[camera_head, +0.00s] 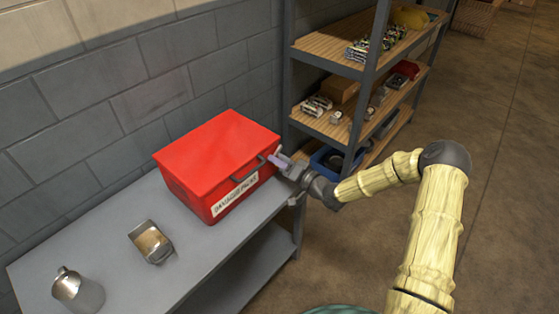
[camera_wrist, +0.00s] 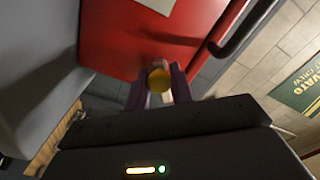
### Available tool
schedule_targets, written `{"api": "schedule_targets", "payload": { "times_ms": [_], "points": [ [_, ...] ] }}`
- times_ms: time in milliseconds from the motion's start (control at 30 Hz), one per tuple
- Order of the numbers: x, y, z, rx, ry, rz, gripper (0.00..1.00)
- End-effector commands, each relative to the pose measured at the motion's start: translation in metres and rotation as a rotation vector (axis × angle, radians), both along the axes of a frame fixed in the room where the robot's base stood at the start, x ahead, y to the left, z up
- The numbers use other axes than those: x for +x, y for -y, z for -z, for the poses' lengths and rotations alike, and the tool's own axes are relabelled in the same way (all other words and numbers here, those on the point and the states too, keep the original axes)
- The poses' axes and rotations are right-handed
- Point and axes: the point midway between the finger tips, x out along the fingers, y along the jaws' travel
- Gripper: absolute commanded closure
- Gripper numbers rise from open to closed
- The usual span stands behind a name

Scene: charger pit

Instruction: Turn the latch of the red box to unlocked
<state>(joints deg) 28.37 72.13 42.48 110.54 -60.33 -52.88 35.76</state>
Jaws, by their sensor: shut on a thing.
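The red box (camera_head: 212,150) sits closed on a grey table, with a dark handle (camera_head: 246,171) and a white label on its front. My gripper (camera_head: 277,160) is at the right end of the box front. In the wrist view, the box's red face (camera_wrist: 115,40) fills the upper middle, with the handle at upper right. A round yellow knob (camera_wrist: 158,79), which looks like the latch, is between the purple fingers of my gripper (camera_wrist: 158,88), which is shut on it. The fingers hide the knob's sides, and its turn position cannot be read. In the head view the latch is hidden.
The grey table (camera_head: 190,272) also holds a small metal scoop (camera_head: 150,241) with brown contents and a metal canister (camera_head: 78,291). A shelf unit (camera_head: 325,125) with several small items stands close to the right of the box. The floor at right is clear.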

Motion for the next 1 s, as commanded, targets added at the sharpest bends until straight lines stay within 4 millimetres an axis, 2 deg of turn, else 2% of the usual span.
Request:
{"api": "schedule_targets", "payload": {
  "times_ms": [600, 1000],
  "points": [
    [0.0014, 0.0029, 0.0024, 0.333, -0.427, 0.005, 0.99],
    [0.0014, 0.003, 0.0031, 0.413, -0.531, 0.006, 0.99]
  ]
}}
